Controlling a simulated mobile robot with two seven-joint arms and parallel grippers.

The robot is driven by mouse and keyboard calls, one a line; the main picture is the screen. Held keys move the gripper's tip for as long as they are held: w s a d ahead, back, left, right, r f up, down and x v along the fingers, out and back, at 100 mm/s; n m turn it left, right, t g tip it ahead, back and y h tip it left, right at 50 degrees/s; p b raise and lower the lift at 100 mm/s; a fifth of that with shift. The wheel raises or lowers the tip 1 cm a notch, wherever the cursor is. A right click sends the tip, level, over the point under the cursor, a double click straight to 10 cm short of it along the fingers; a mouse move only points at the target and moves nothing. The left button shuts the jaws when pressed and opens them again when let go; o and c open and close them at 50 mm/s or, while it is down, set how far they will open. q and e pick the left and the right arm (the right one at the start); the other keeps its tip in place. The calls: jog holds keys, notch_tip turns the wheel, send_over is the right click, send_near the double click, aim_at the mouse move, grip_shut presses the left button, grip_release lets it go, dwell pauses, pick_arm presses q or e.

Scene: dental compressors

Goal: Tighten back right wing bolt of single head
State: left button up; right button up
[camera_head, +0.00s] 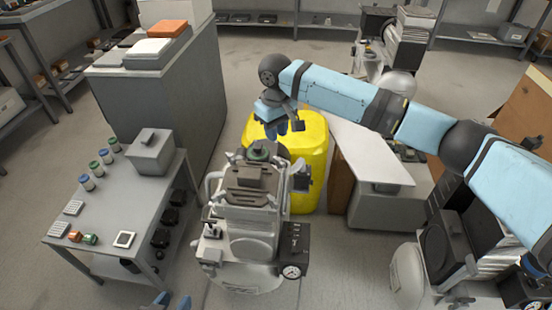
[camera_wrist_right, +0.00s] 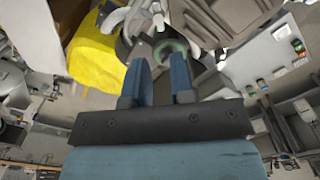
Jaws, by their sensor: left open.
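The single-head compressor (camera_head: 247,222) stands in the middle of the head view, with a grey head (camera_head: 246,185) on top and a green ring behind it. Pale wing bolts stick out around the head, one at the left (camera_head: 212,180). I cannot clearly make out the back right wing bolt. My right gripper (camera_head: 277,128) points down above the back of the compressor. In the right wrist view its two blue fingers (camera_wrist_right: 161,82) are apart with nothing seen held between them. The green ring (camera_wrist_right: 172,50) shows beyond them. My left gripper (camera_head: 172,301) shows only its blue fingertips, apart, at the bottom edge.
A yellow bin (camera_head: 307,150) stands right behind the compressor. A grey table (camera_head: 125,205) with jars and a box is at the left, near a tall cabinet (camera_head: 190,100). A black box with a gauge (camera_head: 291,271) is on the compressor's front right. Other compressors stand at the right.

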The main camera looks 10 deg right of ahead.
aim_at(276, 158)
notch_tip(276, 158, down, 9)
jog(key=shift+f+b, duration=0.15)
jog(key=shift+b, duration=0.7)
grip_shut()
